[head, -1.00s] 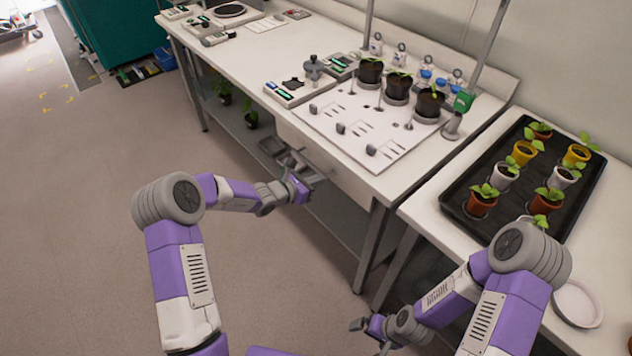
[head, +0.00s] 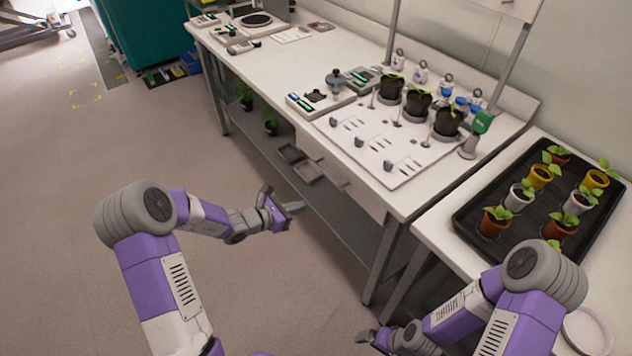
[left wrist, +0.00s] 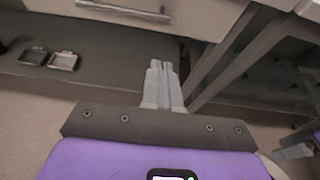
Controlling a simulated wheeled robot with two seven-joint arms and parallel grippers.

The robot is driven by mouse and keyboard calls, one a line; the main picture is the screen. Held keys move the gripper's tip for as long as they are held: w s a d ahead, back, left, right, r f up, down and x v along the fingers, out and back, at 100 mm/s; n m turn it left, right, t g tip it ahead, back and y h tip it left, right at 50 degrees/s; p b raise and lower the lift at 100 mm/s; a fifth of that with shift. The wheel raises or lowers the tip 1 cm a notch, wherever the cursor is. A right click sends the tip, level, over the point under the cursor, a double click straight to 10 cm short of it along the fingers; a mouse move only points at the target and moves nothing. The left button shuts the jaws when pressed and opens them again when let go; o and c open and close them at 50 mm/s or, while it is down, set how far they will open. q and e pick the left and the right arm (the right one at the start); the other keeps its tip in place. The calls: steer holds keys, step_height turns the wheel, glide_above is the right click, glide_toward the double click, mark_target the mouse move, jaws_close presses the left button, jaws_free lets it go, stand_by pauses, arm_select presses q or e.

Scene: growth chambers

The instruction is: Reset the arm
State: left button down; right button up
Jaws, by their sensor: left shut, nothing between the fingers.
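My left gripper (head: 296,207) is in front of the workbench, below the level of its top and apart from it. In the left wrist view its two fingers (left wrist: 161,68) are together with nothing between them. My right gripper (head: 366,337) is low at the bottom of the head view, beside the bench leg. It is small there and partly cut off by the lower edge, so its jaws are unclear.
The workbench (head: 330,60) has a drawer with a handle (left wrist: 122,10) and a lower shelf (head: 330,215). Three dark pots stand by a white board (head: 395,170). A black tray (head: 470,222) of several potted seedlings is at right. The floor (head: 60,200) at left is clear.

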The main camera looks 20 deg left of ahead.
arm_select(q)
steer(key=s+d+f+m+g+y+p, duration=0.1)
steer(key=s+d+f+m+g, duration=0.2)
steer(key=s+f+m, duration=0.2)
steer(key=s+d+f+m+g+y+p, duration=0.1)
steer(key=s+d+f+m+g+y, duration=0.1)
steer(key=s+m, duration=1)
steer(key=s+d+f+m+g+y+p, duration=0.1)
steer(key=s+d+f+m+g, duration=0.4)
steer(key=s+f+m, duration=0.3)
steer(key=shift+s+d+f, duration=0.25)
steer(key=shift+s+f, duration=0.3)
steer(key=shift+s, duration=0.45)
